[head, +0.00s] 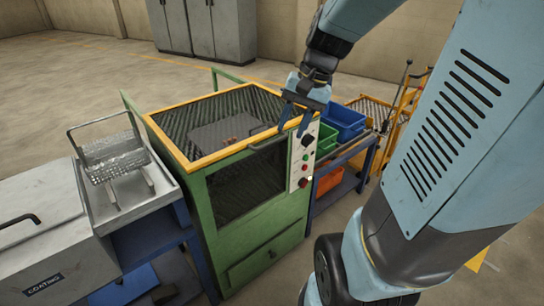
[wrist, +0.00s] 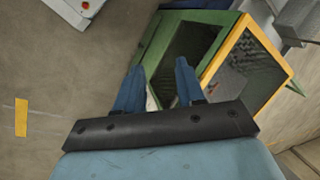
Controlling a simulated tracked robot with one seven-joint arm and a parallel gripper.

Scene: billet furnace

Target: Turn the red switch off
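The green furnace cabinet (head: 262,240) has a yellow-framed mesh top and a dark mesh front window. A pale control strip (head: 294,172) runs down its right front edge, with a dark round control near its top and small red controls (head: 303,182) lower down. Which of these is the red switch, and its position, is too small to tell. My gripper (head: 293,120) is open and empty, fingers down, close to the upper end of the strip and apparently above it. In the wrist view the two blue fingers (wrist: 158,88) are apart, with the cabinet (wrist: 148,56) beyond them; the controls are hidden there.
A blue bin (head: 344,122) and an orange bin (head: 336,178) sit on a blue rack right of the cabinet. A yellow trolley (head: 400,112) stands behind. A metal basket (head: 115,160) on a steel stand is at left. My arm fills the right side.

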